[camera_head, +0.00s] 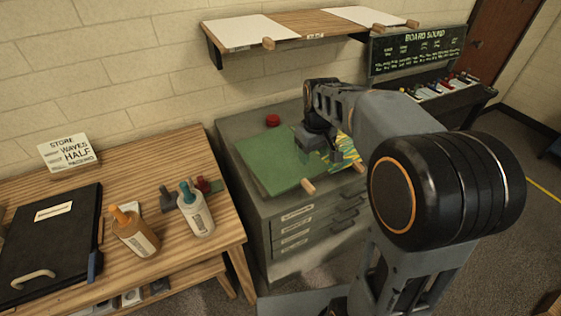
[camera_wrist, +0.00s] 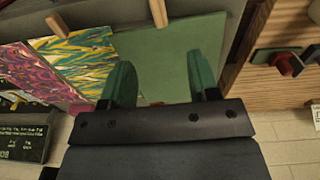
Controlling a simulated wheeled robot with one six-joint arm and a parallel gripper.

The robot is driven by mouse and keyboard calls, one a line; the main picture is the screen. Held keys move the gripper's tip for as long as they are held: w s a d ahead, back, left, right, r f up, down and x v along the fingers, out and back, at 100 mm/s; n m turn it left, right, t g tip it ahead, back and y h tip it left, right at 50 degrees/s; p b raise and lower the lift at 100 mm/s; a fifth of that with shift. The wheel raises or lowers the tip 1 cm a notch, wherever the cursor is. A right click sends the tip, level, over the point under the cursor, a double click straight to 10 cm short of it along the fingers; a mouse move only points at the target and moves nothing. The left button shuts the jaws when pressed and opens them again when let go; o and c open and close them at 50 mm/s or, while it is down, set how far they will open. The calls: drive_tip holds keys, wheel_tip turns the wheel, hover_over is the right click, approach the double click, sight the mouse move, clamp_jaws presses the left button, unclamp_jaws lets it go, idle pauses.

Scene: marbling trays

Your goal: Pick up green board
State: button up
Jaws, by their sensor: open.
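The green board (camera_head: 265,163) lies flat on top of the grey drawer cabinet (camera_head: 245,125), with a wooden peg (camera_head: 308,186) at its front edge. It also shows in the wrist view (camera_wrist: 165,65), beyond and between my fingers. My gripper (camera_wrist: 160,68) is open, with two green fingers apart and nothing between them. In the head view my gripper (camera_head: 318,150) is over the right part of the board, partly hidden by my arm. I cannot tell whether the fingers touch the board.
A yellow-green marbled sheet (camera_head: 345,150) lies right beside the board. A red round object (camera_head: 272,120) is behind it. A wall shelf (camera_head: 305,24) hangs above. The wooden table (camera_head: 170,150) at left holds bottles and a black case (camera_head: 50,250).

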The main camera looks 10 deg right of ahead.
hover_over(307, 183)
drive_tip(key=shift+g, duration=0.3)
wheel_tip(307, 183, down, 9)
drive_tip(key=shift+d+f, duration=0.1)
drive_tip(key=shift+f+p, duration=0.35)
drive_tip(key=shift+f, duration=2.8)
drive_tip(key=shift+c, duration=0.4)
drive_tip(key=c, duration=0.9)
drive_tip(key=shift+w, duration=0.1)
drive_tip(key=shift+c, duration=0.2)
drive_tip(key=shift+r, duration=0.2)
